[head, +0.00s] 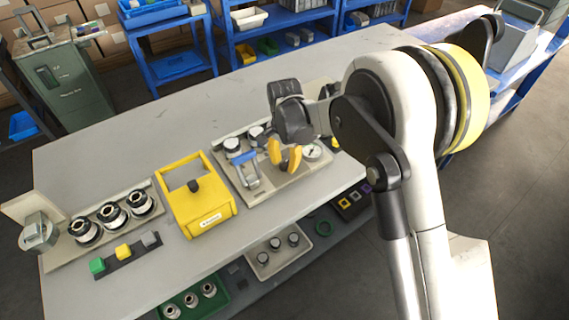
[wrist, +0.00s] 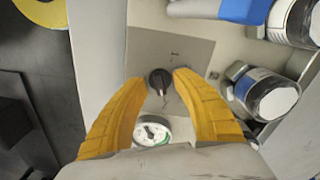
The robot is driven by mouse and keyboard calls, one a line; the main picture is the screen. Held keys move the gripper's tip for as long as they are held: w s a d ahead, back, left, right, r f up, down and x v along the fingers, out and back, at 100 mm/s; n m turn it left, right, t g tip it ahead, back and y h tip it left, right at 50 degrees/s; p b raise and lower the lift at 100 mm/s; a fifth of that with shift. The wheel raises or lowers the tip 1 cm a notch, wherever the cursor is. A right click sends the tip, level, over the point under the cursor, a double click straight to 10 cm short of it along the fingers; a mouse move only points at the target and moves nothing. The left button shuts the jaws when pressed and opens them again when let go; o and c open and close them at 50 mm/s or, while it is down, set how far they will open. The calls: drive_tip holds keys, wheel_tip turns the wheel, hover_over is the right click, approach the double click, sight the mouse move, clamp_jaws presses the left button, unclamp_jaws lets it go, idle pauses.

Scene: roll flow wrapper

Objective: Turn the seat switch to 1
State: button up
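The seat switch appears to be the small black rotary knob (wrist: 159,83) on a grey plate (wrist: 150,45) in the wrist view. Small marks are printed on the plate above the knob, too small to read. I cannot tell the knob's setting. My gripper (wrist: 160,78) has its two yellow fingers apart, one on each side of the knob in this view. Whether they touch it cannot be told. In the head view my gripper (head: 285,154) hangs over the beige panel (head: 262,190) on the bench, and the knob cannot be made out there.
A round gauge (wrist: 152,131) sits just below the knob. Clear cylinders with blue bands (wrist: 268,95) stand to the right. In the head view a yellow box (head: 202,205) with a black knob stands left of the panel. The back of the bench (head: 150,135) is clear.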

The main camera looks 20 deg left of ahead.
clamp_jaws()
drive_tip(key=shift+n, duration=0.4)
drive_tip(key=n, duration=1.2)
drive_tip(key=shift+n, duration=0.4)
drive_tip(key=n, duration=1)
drive_tip(key=shift+n, duration=2.2)
